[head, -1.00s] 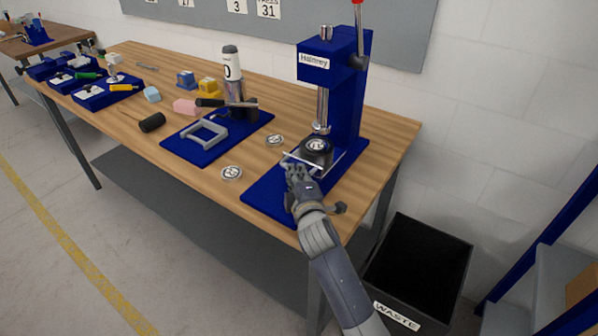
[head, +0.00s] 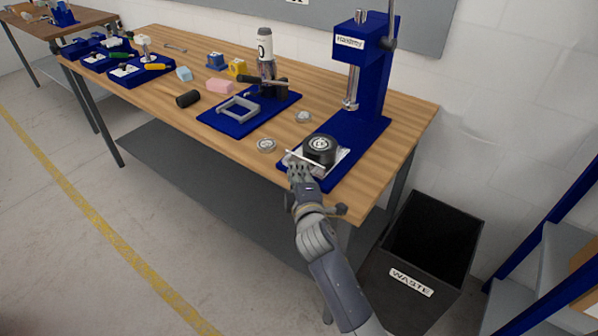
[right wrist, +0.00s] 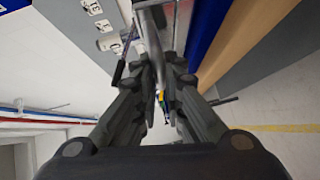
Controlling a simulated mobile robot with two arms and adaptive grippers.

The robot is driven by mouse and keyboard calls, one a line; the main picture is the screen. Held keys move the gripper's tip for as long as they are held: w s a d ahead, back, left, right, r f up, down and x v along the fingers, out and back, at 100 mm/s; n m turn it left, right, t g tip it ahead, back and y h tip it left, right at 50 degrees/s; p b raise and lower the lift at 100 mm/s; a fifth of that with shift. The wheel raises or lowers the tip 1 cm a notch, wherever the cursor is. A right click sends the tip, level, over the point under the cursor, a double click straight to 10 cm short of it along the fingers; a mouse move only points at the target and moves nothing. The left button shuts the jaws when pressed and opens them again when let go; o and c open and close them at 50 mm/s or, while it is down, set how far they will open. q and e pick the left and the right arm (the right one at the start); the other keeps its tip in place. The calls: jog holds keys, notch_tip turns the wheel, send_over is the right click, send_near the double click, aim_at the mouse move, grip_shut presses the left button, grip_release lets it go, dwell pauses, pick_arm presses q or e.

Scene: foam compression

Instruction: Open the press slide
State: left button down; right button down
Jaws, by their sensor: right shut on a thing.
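The blue press (head: 370,85) stands at the right end of the bench. Its metal slide (head: 340,160) lies at the front of the blue base, clear of the ram (head: 350,92). In the right wrist view the fingers close on a grey metal bar (right wrist: 158,45); the exact contact is partly hidden. My left gripper is not in view.
Round metal discs (head: 266,145) lie left of the press. A blue board (head: 222,122) with a grey frame is further left, near foam blocks (head: 219,86). A black waste bin (head: 432,240) stands on the floor right of the bench.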

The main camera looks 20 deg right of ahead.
jog(key=c, duration=1.7)
grip_release()
jog(key=shift+d, duration=0.1)
jog(key=s, duration=0.4)
jog(key=s+a+r, duration=0.1)
jog(key=s, duration=0.6)
jog(key=shift+s+a+r, duration=0.2)
jog(key=shift+s+r, duration=0.1)
jog(key=shift+s, duration=0.1)
jog(key=s+a+f+m+g+y, duration=0.1)
jog(key=s+f+g, duration=0.25)
jog(key=f, duration=0.85)
jog(key=s+f+m+g+y, duration=0.15)
jog(key=s+f, duration=0.25)
jog(key=f, duration=0.8)
jog(key=s+a+f+m+g, duration=0.1)
jog(key=s+f+m+g, duration=0.2)
jog(key=f, duration=0.9)
jog(key=s+d+f+m+g, duration=0.2)
jog(key=s+f, duration=0.5)
jog(key=s, duration=0.4)
jog(key=s+d+f+m+g, duration=0.3)
jog(key=s+f, duration=0.4)
jog(key=s, duration=0.5)
jog(key=s+d+f+m+g, duration=0.2)
jog(key=s+d+f, duration=0.3)
jog(key=s, duration=0.6)
jog(key=shift+s+f+h, duration=0.2)
jog(key=shift+f+h, duration=0.15)
jog(key=shift+f, duration=0.6)
